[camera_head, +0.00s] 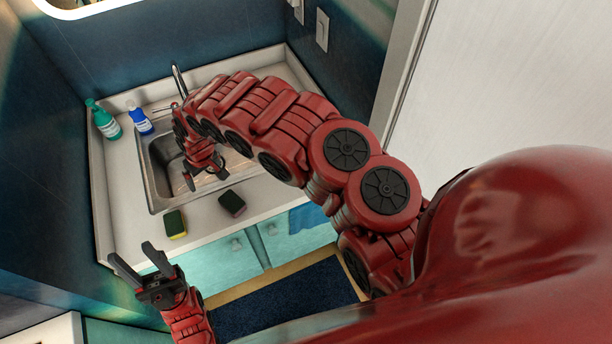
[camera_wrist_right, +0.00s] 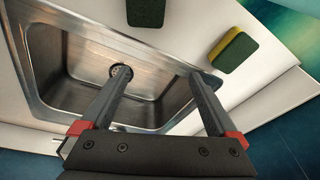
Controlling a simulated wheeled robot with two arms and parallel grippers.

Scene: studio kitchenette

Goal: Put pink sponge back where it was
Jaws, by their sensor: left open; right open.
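A dark-topped sponge (camera_head: 231,203) lies on the counter in front of the sink; it also shows at the top edge of the right wrist view (camera_wrist_right: 146,12), with a dark green top. No pink face is clearly visible on it. A yellow sponge with a green top (camera_head: 175,224) lies to its left, and in the right wrist view (camera_wrist_right: 233,50) it is at upper right. My right gripper (camera_head: 206,180) is open and empty over the sink, apart from both sponges. My left gripper (camera_head: 131,253) is open and empty, in front of the counter at lower left.
The steel sink (camera_head: 157,183) is set in the white counter, with a faucet (camera_head: 180,82) behind it. A green bottle (camera_head: 104,120) and a blue bottle (camera_head: 141,122) stand at the back left. Teal cabinets (camera_head: 225,262) are below. Counter around the sponges is clear.

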